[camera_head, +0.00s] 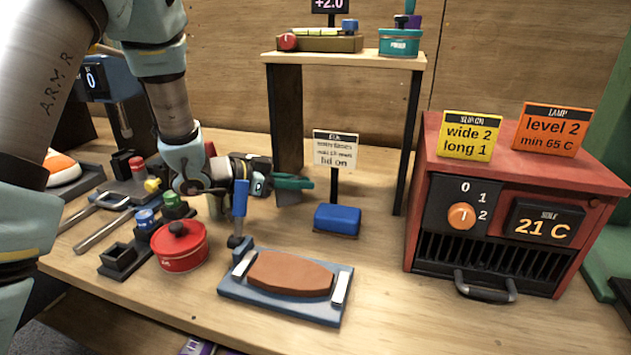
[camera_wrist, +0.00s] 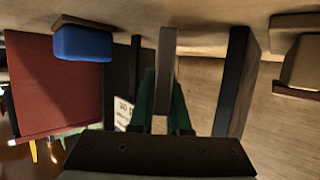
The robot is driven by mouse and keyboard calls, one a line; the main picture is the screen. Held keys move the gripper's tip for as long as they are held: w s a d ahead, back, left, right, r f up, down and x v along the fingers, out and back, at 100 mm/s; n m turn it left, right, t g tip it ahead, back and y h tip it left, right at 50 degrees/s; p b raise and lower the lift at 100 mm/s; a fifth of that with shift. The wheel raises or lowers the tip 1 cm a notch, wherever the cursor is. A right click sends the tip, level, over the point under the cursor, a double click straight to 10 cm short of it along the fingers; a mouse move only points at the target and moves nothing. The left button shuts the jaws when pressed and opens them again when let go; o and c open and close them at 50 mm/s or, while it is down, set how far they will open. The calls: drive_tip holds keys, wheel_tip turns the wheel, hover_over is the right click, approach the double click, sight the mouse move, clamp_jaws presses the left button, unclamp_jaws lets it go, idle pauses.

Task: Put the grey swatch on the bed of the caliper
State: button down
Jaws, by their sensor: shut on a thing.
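My gripper (camera_head: 293,182) has green fingers and is shut on the grey swatch (camera_head: 288,198), holding it in front of the raised shelf. In the wrist view the swatch (camera_wrist: 166,70) is a thin strip on edge between the green fingers (camera_wrist: 163,105). In the head view the swatch hangs just below the fingers and looks close to the table; I cannot tell if it touches. A dark blue device with a display reading 0 (camera_head: 91,79) stands at the far left, partly behind my arm. It may be the caliper; its bed is not clearly visible.
A blue block (camera_head: 338,219) and a sign (camera_head: 335,150) stand right of my gripper. In front are a blue board (camera_head: 235,290) with a brown sole and a red pot (camera_head: 180,248). Shelf legs (camera_head: 406,145) and a red heater box (camera_head: 425,220) flank the right.

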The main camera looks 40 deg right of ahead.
drive_tip(key=x, duration=0.2)
drive_tip(key=r+p+x, duration=0.1)
drive_tip(key=x, duration=0.1)
drive_tip(key=shift+s+d, duration=0.1)
drive_tip(key=shift+f, duration=0.4)
drive_tip(key=shift+f, duration=0.15)
drive_tip(key=c, duration=0.9)
unclamp_jaws()
